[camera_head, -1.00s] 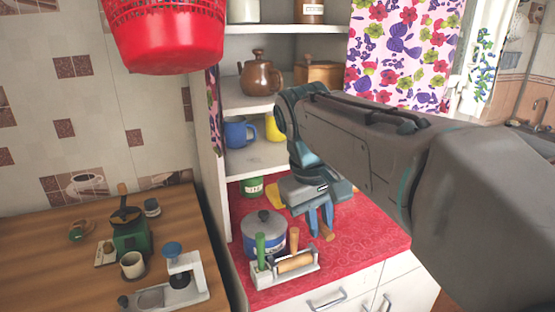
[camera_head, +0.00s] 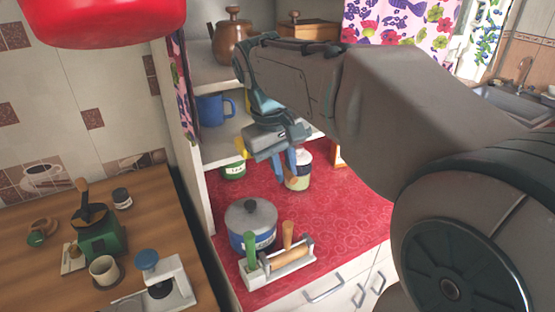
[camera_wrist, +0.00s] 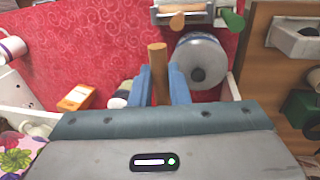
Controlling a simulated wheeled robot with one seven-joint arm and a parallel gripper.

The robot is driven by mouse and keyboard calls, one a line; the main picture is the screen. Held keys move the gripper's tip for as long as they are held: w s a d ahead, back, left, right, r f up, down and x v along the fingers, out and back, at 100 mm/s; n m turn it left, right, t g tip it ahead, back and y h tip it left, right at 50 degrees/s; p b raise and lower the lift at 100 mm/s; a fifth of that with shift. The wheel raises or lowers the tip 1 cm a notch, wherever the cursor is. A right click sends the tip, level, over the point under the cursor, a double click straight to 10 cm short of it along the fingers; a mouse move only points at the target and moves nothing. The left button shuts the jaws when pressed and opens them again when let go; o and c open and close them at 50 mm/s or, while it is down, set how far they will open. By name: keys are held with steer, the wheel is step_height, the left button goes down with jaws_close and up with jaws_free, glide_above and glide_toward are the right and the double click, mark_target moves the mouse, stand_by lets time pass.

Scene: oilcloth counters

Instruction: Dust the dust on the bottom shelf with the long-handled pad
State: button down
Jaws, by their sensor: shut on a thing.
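My gripper (camera_head: 291,165) is shut on the wooden handle (camera_wrist: 158,65), which stands out between its blue fingers in the wrist view. A yellow patch (camera_head: 241,147) just left of my gripper in the head view seems to be the pad on that handle; most of it is hidden. The lowest white shelf board (camera_head: 226,150) of the cupboard holds a blue mug (camera_head: 212,109). My gripper is in front of this board, above the red counter top. I cannot make out any dust.
A lidded pot (camera_head: 251,222) and a holder with a rolling pin (camera_head: 288,258) stand on the red counter (camera_head: 345,215). A green tin (camera_head: 233,170), a pale jar (camera_head: 300,172) and an orange-and-white box (camera_head: 337,155) stand farther back.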

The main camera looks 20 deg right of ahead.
steer(key=shift+w+a+f+p, duration=0.3)
steer(key=shift+w+p, duration=0.2)
steer(key=shift+w, duration=1.2)
steer(key=shift+w+a+f+p, duration=0.3)
steer(key=shift+w+p, duration=0.2)
steer(key=shift+w, duration=1.2)
steer(key=shift+w+a+f+p, duration=0.2)
steer(key=shift+w+a+p, duration=0.25)
steer(key=shift+w, duration=1.25)
steer(key=shift+s+f+b, duration=0.1)
steer(key=shift+f+b, duration=0.2)
steer(key=shift+f, duration=0.15)
steer(key=shift+r+p, duration=0.2)
steer(key=shift+p, duration=0.1)
steer(key=shift+a, duration=0.15)
steer(key=shift+a+f, duration=0.1)
steer(key=shift+a, duration=0.2)
steer(key=shift+d+f+p, duration=0.2)
steer(key=shift+p, duration=0.1)
